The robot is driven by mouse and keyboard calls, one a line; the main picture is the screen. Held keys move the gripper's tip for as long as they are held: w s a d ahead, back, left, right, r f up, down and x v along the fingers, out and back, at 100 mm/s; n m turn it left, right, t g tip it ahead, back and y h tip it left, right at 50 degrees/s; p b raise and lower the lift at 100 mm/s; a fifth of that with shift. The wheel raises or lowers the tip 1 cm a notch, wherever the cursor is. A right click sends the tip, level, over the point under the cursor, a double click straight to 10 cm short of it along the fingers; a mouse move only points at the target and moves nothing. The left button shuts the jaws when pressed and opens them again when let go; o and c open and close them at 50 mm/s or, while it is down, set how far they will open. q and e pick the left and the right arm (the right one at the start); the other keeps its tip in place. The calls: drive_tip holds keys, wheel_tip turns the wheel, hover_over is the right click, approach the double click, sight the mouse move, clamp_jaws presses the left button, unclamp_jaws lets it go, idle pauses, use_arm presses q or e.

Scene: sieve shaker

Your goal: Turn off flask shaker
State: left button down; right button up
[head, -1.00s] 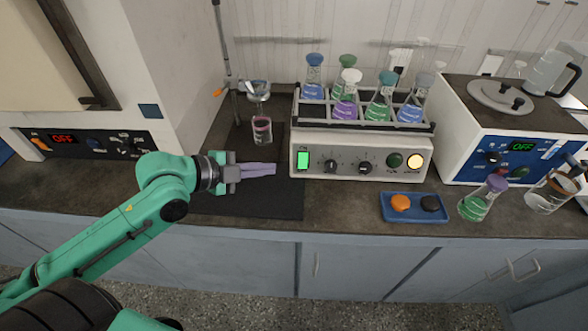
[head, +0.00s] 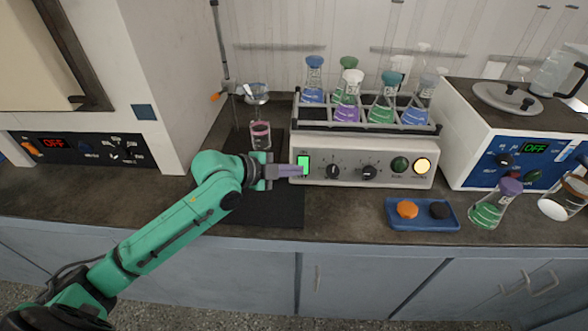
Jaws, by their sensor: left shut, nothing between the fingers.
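The flask shaker (head: 385,179) is a light box with a rack of several stoppered flasks on top. Its front has a lit green switch (head: 303,161) at the left end, two dark knobs, a green button (head: 399,165) and a lit yellow-white lamp (head: 422,165). My left gripper (head: 301,171) is shut and empty, with its purple fingertips at the lower part of the green switch. I cannot tell whether they touch it. The fingers hide part of the switch's lower edge. My right gripper is not in view.
A blue tray (head: 422,225) with an orange and a black stopper lies in front of the shaker. A green-filled flask (head: 487,213) stands to its right. A stand with a small beaker (head: 260,135) is behind my left gripper. Dark mat (head: 270,209) is clear.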

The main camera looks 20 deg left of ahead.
use_arm(q)
wheel_tip(320, 180, down, 2)
drive_tip(key=m+t+b, duration=0.1)
drive_tip(key=b, duration=0.3)
drive_tip(key=shift+a+t, duration=0.1)
drive_tip(key=shift+t, duration=0.2)
drive_tip(key=shift+r+p, duration=0.5)
drive_tip(key=shift+r, duration=0.1)
drive_tip(key=shift+w+r+p, duration=0.25)
drive_tip(key=shift+r+p, duration=0.55)
drive_tip(key=shift+p, duration=0.1)
